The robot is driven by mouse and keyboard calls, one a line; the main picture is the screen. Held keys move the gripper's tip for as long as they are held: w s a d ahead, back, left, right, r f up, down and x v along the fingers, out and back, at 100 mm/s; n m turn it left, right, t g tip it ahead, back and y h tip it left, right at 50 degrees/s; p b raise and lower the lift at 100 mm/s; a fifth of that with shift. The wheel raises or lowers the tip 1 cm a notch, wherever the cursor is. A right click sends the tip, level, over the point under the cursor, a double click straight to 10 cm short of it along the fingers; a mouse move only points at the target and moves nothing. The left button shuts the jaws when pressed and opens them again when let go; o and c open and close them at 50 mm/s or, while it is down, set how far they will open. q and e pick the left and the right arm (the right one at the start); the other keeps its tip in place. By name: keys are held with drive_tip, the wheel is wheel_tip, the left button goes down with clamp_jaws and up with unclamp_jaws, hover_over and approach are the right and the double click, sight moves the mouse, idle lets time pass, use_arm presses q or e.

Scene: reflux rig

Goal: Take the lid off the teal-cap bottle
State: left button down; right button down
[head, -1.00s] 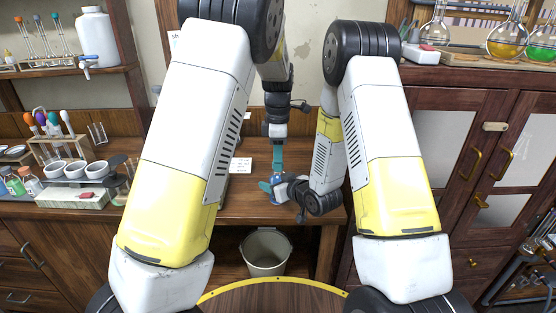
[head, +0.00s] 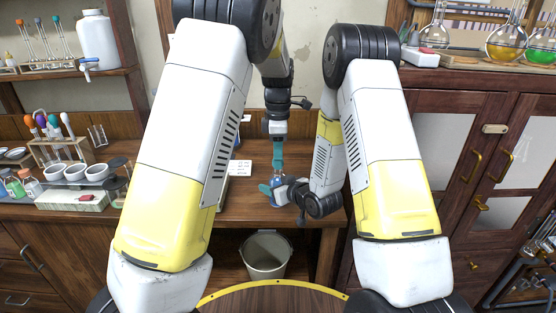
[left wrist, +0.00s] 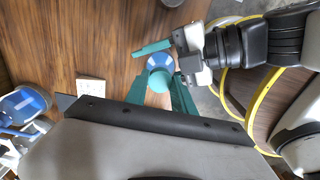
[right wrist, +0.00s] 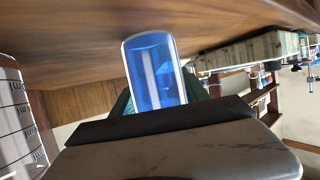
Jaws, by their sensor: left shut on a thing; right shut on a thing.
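The teal-cap bottle (head: 277,200) is small and clear with blue content, in front of me on the wooden table. My right gripper (head: 274,191) comes in from the right, shut on the bottle's body. The blue body also fills the middle of the right wrist view (right wrist: 155,75). My left gripper (head: 278,168) points down from above, shut on the teal cap (left wrist: 160,81). In the left wrist view the cap sits between its fingers, with the blue bottle (left wrist: 160,61) just beyond. I cannot tell whether cap and bottle neck still touch.
A white card (head: 240,167) lies on the table left of the grippers. A rack of droppers (head: 58,150), white cups (head: 75,172) and small jars (head: 20,183) stand at the left. A grey bucket (head: 267,255) is below the table. Cabinets (head: 470,170) stand at the right.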

use_arm(q)
drive_tip(key=shift+r, duration=0.25)
drive_tip(key=shift+r, duration=2)
use_arm(e)
drive_tip(key=shift+c, duration=2.4)
unclamp_jaws()
